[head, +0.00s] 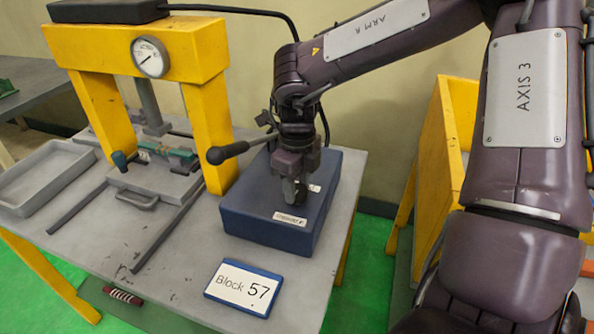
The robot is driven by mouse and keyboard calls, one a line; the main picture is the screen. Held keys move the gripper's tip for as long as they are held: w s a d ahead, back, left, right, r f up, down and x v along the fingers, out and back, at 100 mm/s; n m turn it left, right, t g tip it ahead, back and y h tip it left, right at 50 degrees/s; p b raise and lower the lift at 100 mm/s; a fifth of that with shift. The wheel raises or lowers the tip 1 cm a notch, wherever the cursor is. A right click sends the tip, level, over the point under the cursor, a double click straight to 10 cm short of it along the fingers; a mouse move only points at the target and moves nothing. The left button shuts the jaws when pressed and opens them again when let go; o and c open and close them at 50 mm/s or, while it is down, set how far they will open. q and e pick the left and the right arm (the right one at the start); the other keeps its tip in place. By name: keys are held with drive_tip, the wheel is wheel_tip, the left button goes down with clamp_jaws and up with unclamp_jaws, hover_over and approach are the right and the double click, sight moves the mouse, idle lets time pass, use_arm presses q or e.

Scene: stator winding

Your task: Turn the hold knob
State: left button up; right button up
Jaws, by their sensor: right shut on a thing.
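My right gripper (292,192) points down over the top of a dark blue box (255,212) on the grey table. Its fingers are shut on a small dark part at the box's top, which appears to be the hold knob; the fingers hide most of it. How far the knob is turned cannot be seen. A label lies on the box's top in front of the fingers. My left gripper is not in view.
A yellow press (208,125) with a round gauge (150,57) stands at the back left, with a handled plate under it. A grey tray (12,190) sits at the far left. A "Block 57" sign (242,288) lies in front of the box. A yellow frame stands at right.

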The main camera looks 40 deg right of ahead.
sight(297, 188)
drive_tip(key=o, duration=1)
drive_tip(key=shift+c, duration=0.2)
wheel_tip(297, 188, up, 8)
drive_tip(key=shift+f, duration=0.1)
